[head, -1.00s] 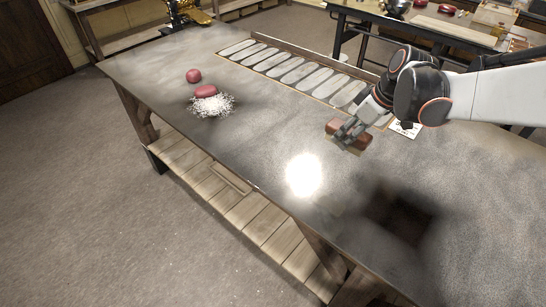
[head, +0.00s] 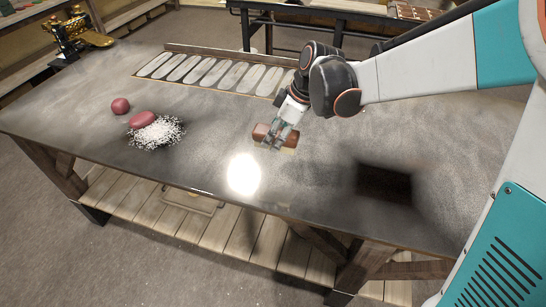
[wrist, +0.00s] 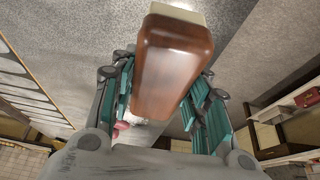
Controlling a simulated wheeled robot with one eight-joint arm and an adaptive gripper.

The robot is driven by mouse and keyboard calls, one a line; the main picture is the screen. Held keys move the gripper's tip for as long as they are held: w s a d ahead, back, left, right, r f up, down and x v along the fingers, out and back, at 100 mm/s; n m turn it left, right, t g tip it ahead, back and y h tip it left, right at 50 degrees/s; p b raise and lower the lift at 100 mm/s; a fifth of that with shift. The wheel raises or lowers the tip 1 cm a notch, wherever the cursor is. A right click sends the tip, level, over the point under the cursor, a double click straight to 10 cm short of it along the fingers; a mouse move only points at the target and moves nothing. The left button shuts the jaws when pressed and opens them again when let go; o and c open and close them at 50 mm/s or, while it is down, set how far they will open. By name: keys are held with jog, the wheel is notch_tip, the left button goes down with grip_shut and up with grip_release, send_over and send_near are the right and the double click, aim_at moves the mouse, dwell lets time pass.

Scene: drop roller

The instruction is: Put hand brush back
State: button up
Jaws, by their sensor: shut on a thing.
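The hand brush (head: 262,131) has a brown wooden handle block and pale bristles. My gripper (head: 279,134) is shut on it and holds it over the grey table, right of the middle in the head view. How high it is above the table is hard to tell. In the wrist view the brush (wrist: 172,62) fills the space between the teal finger pads, with its pale bristle edge at the top.
On the table (head: 320,190) lie a dark red ball (head: 120,106), a red oblong piece (head: 142,119) and a white powder heap (head: 160,133) at the left. A tray with oval slots (head: 205,72) lies along the back. A dark square patch (head: 384,183) is at the right.

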notch_tip(320, 180, down, 12)
jog(key=b, duration=0.2)
jog(key=shift+r+b, duration=0.1)
jog(key=shift+b, duration=0.3)
jog(key=o, duration=1)
jog(key=shift+o, duration=0.2)
